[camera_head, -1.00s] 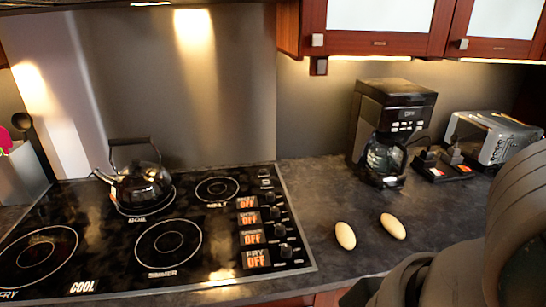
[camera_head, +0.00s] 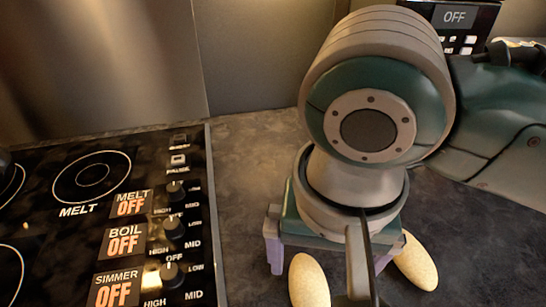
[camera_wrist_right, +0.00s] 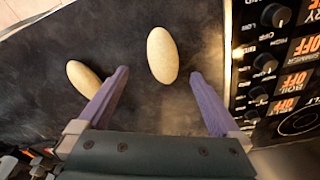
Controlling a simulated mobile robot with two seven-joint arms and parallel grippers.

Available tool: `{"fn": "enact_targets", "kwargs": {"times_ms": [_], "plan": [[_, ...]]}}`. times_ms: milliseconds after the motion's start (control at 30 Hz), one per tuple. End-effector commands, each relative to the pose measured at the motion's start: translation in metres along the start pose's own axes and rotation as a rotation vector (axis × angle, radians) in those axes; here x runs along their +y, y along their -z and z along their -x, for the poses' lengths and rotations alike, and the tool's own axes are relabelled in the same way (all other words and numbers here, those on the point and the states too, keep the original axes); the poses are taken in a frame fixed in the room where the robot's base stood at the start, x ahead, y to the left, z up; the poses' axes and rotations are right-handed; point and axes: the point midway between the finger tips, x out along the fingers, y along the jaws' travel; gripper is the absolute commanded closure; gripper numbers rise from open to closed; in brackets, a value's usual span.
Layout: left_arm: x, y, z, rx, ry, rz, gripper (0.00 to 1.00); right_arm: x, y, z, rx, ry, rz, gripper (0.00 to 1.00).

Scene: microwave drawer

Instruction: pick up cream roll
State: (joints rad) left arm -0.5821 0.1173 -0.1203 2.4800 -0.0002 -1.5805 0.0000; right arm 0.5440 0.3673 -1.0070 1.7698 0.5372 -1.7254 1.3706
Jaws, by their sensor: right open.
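Two smooth, pale cream oval rolls lie on the dark counter right of the stove. The left cream roll (camera_head: 309,280) is nearer the stove; the other roll (camera_head: 416,263) is partly behind my right wrist. My right gripper (camera_head: 326,264) points down over the counter, its purple fingers apart and empty. In the right wrist view the first roll (camera_wrist_right: 162,52) lies just beyond the gap between the fingertips (camera_wrist_right: 158,75), apart from both. The second roll (camera_wrist_right: 82,76) lies outside the left finger, which partly overlaps it. My left gripper is not in view.
The black stove top (camera_head: 60,225) with knobs lies left of the gripper. A coffee maker (camera_head: 465,18) stands at the back right, mostly hidden by my right arm. The counter (camera_head: 245,190) between stove and gripper is bare.

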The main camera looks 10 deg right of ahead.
Motion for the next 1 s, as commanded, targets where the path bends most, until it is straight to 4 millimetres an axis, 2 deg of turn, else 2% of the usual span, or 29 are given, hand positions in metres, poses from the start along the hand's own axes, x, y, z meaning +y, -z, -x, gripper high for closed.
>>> {"fn": "enact_targets", "kwargs": {"times_ms": [233,400,500,767,1000], "plan": [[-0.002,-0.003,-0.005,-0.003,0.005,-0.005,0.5,-0.002,0.0,-0.026,0.0,-0.001,0.0,0.0],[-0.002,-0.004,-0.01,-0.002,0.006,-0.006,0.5,-0.005,0.0,-0.054,0.0,-0.002,0.0,0.0],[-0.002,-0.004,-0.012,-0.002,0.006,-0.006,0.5,-0.005,0.0,-0.064,0.001,0.001,0.001,0.0],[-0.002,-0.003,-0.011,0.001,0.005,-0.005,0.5,-0.006,0.0,-0.067,0.002,0.002,0.002,0.0],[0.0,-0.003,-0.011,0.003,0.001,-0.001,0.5,-0.005,0.0,-0.067,0.002,0.002,0.002,0.25]]}}
